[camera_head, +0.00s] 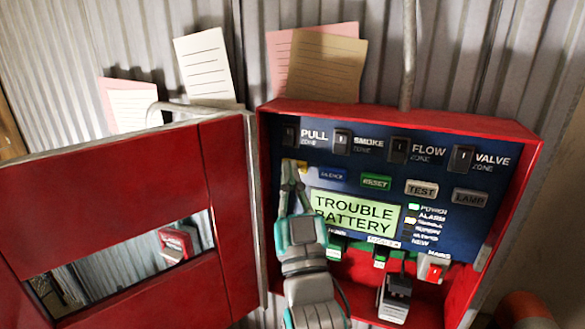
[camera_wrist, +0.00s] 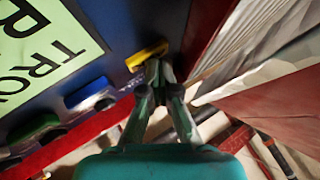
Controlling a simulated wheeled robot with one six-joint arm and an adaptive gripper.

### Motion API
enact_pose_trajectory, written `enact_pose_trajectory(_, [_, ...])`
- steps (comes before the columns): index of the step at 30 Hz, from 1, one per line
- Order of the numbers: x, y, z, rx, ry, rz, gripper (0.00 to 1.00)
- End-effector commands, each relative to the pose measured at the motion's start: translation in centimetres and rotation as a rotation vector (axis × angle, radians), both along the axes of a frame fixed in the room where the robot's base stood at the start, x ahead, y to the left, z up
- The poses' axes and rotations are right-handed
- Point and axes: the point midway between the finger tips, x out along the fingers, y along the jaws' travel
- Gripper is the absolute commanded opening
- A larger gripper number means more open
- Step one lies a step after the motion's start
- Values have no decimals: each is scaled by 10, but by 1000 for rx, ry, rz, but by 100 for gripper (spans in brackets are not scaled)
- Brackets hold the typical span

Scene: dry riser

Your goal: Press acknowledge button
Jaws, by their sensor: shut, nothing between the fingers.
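A yellow button (camera_head: 301,164) sits at the left end of the button row on the blue panel face (camera_head: 385,170). Its label is hidden or too small to read; it is the likely acknowledge button. My gripper (camera_head: 290,172) reaches up from below with its fingers shut and empty. Its fingertips overlap the button's left part in the head view. In the wrist view, the shut fingertips (camera_wrist: 158,72) are right at the lower edge of the yellow button (camera_wrist: 147,56); I cannot tell whether they touch it.
Blue silence (camera_head: 333,175), green reset (camera_head: 376,182), test (camera_head: 421,188) and lamp (camera_head: 470,197) buttons continue the row. The display (camera_head: 353,215) reads "TROUBLE BATTERY". The red cabinet door (camera_head: 105,205) stands open at left. A red switch (camera_head: 433,267) is at lower right.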

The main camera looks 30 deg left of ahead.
Motion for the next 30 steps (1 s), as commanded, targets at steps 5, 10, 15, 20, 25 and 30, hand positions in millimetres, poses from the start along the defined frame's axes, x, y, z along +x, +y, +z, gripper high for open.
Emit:
enact_pose_trajectory(5, [-4,-1,0,-1,1,1,0])
enact_pose_trajectory(10, [-13,-2,0,0,0,1,0])
enact_pose_trajectory(15, [-18,-4,-1,-1,1,0,0])
enact_pose_trajectory(20, [-18,-4,0,-1,1,0,0])
enact_pose_trajectory(25, [-20,-5,0,-1,1,0,0])
enact_pose_trajectory(30, [-33,-7,0,0,0,2,0])
